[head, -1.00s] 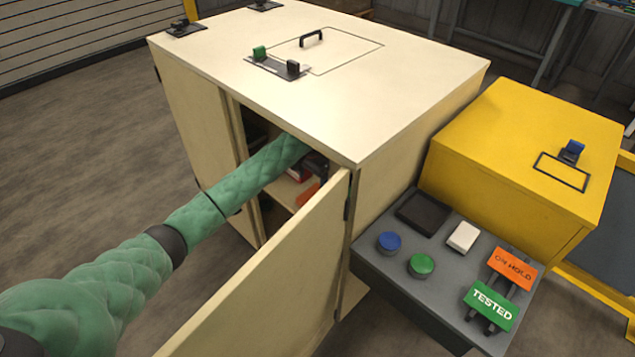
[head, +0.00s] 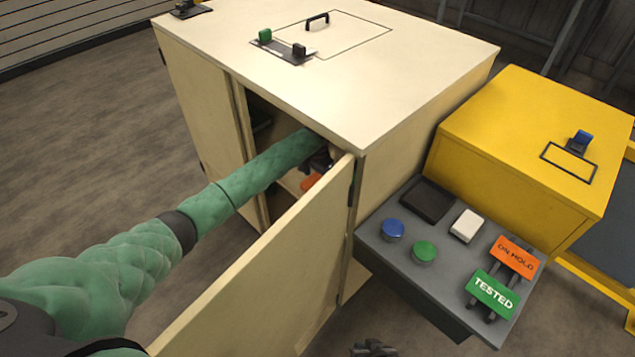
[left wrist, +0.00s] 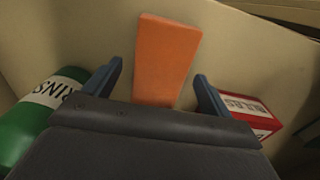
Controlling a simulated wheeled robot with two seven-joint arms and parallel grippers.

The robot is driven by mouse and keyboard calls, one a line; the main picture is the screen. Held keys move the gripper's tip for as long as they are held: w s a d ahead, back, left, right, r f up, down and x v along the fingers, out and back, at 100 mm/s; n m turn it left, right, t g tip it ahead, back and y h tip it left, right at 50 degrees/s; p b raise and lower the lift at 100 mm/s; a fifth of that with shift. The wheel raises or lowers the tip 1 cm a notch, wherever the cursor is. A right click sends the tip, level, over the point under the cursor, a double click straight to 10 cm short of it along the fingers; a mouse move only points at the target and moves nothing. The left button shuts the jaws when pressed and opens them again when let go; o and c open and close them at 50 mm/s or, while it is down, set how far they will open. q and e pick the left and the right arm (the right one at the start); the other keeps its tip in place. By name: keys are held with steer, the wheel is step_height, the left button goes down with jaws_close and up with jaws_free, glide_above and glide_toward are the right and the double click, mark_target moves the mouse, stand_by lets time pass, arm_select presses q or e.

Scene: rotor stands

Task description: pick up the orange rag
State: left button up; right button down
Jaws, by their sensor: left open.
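The orange rag (left wrist: 167,58) is a flat orange strip in the left wrist view, lying between the two blue-grey fingers of my left gripper (left wrist: 158,72). The fingers are open, with a gap on each side of the rag; its near end is hidden behind the gripper body. In the head view, my left arm reaches into the cabinet, and the gripper (head: 320,160) is mostly hidden by the cabinet top and door. A bit of orange (head: 311,182) shows just below it. My right gripper (head: 373,348) barely shows at the bottom edge; its jaws are unclear.
In the left wrist view, a green labelled container (left wrist: 38,118) lies left and a red-and-white box (left wrist: 250,116) right of the fingers. The open cabinet door (head: 270,270) stands beside my left arm. A grey button panel (head: 385,262) and yellow box (head: 530,130) are to the right.

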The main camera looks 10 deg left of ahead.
mark_target(318, 179)
arm_select(q)
steer(key=c, duration=1.1)
steer(key=shift+r, duration=0.1)
